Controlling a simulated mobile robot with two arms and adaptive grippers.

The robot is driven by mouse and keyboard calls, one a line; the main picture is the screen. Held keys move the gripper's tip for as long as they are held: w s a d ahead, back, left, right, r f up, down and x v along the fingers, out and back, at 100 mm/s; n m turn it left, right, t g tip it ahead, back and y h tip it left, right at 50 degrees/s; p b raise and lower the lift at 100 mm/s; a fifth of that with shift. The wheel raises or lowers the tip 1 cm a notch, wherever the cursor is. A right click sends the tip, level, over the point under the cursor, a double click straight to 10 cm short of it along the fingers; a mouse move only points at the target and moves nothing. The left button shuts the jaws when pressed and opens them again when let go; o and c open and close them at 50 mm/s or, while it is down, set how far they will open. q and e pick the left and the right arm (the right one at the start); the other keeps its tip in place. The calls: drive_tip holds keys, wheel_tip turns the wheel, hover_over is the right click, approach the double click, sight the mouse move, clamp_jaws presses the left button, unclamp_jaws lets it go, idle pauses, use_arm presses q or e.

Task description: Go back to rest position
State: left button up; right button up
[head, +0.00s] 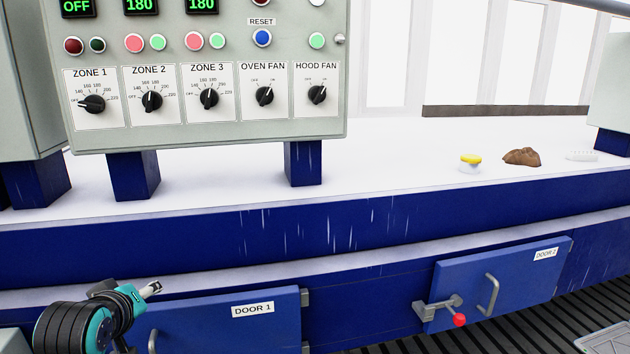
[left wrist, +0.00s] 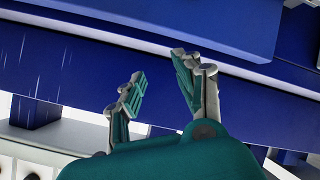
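My left gripper (head: 150,289) shows at the lower left of the head view, in front of the blue bench front near DOOR 1 (head: 220,322). In the left wrist view its two fingers (left wrist: 158,66) stand apart with nothing between them, so it is open and empty. It seems apart from the blue front behind it. My right gripper is in neither view.
A grey control panel (head: 208,140) with knobs and buttons stands on blue legs on the white bench top (head: 400,165). A yellow-topped button (head: 470,160) and a brown lump (head: 521,157) lie at right. DOOR 2 (head: 520,285) has a handle and a red-knobbed latch (head: 459,320).

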use_arm(q)
drive_tip(key=s+d+f+m+g+h, duration=0.1)
drive_tip(key=s+d+f+m+g, duration=0.15)
drive_tip(key=s+f, duration=0.45)
drive_tip(key=s+d+f+m+g, duration=0.1)
drive_tip(key=s+d+f+m, duration=0.25)
drive_tip(key=f, duration=0.65)
drive_tip(key=s+d+f+m+g, duration=0.2)
drive_tip(key=s+f, duration=0.2)
drive_tip(key=s, duration=0.3)
drive_tip(key=s+d+f+m+g+h, duration=0.1)
drive_tip(key=s+f, duration=0.2)
drive_tip(key=s, duration=0.3)
drive_tip(key=s+d+f+m+g, duration=0.2)
drive_tip(key=s+f, duration=0.2)
drive_tip(key=s, duration=0.3)
wheel_tip(320, 180, down, 25)
drive_tip(key=b, duration=0.2)
drive_tip(key=s+a+f+g+b, duration=0.1)
drive_tip(key=s+a+f+g, duration=0.1)
drive_tip(key=s+f, duration=1.5)
wheel_tip(320, 180, down, 3)
drive_tip(key=shift+s+a+f, duration=0.15)
drive_tip(key=shift+s+a, duration=0.2)
drive_tip(key=shift+a, duration=0.2)
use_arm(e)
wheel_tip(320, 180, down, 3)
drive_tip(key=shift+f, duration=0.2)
